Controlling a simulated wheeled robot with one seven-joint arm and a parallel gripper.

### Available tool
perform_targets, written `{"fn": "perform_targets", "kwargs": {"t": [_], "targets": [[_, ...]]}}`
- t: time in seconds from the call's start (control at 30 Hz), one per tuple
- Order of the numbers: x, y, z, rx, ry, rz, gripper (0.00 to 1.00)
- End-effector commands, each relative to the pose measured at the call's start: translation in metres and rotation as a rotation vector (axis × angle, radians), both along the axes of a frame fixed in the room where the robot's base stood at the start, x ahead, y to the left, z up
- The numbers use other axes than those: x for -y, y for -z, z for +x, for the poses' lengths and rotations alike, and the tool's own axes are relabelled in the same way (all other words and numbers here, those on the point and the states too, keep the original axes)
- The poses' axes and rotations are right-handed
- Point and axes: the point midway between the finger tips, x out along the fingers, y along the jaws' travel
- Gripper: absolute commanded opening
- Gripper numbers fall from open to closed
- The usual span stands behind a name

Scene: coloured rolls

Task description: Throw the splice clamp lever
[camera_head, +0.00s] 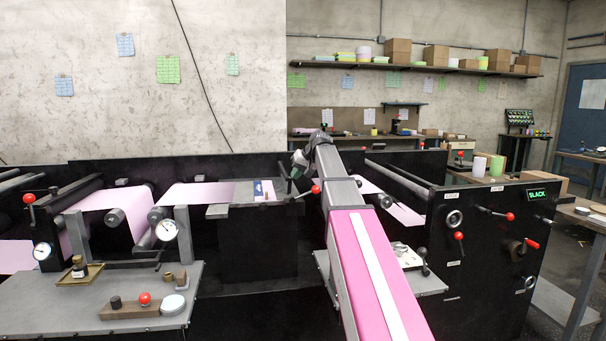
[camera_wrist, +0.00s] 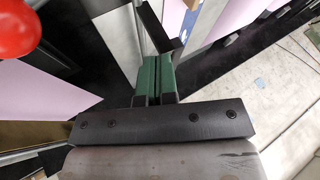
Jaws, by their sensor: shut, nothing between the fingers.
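The splice table (camera_head: 222,211) is a grey plate in the middle of the machine, with pink web and a small blue-and-white piece on it. A lever with a red knob (camera_head: 315,189) stands at its right end, the knob raised to the right; I take it as the splice clamp lever. In the wrist view a large red knob (camera_wrist: 14,28) is at the upper left, apart from the fingers; I cannot tell if it is the same one. My gripper (camera_head: 297,171) is above and beside the lever. Its green fingers (camera_wrist: 155,78) are together and empty.
Pink web runs over rollers left (camera_head: 116,215) and right (camera_head: 395,208). A control cabinet (camera_head: 480,255) with red-knobbed levers and a green "SLACK" display (camera_head: 540,195) stands at right.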

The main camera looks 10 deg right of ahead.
Motion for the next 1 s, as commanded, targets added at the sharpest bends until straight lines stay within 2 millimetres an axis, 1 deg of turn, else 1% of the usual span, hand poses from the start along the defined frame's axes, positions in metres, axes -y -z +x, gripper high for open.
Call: {"fn": "perform_targets", "kwargs": {"t": [0.1,0.47,1.0], "targets": [[-0.004,0.0,0.0,0.0,0.0,0.0,0.0],[-0.004,0.0,0.0,0.0,0.0,-0.003,0.0],[-0.013,-0.002,0.0,-0.001,0.0,-0.09,0.0]]}}
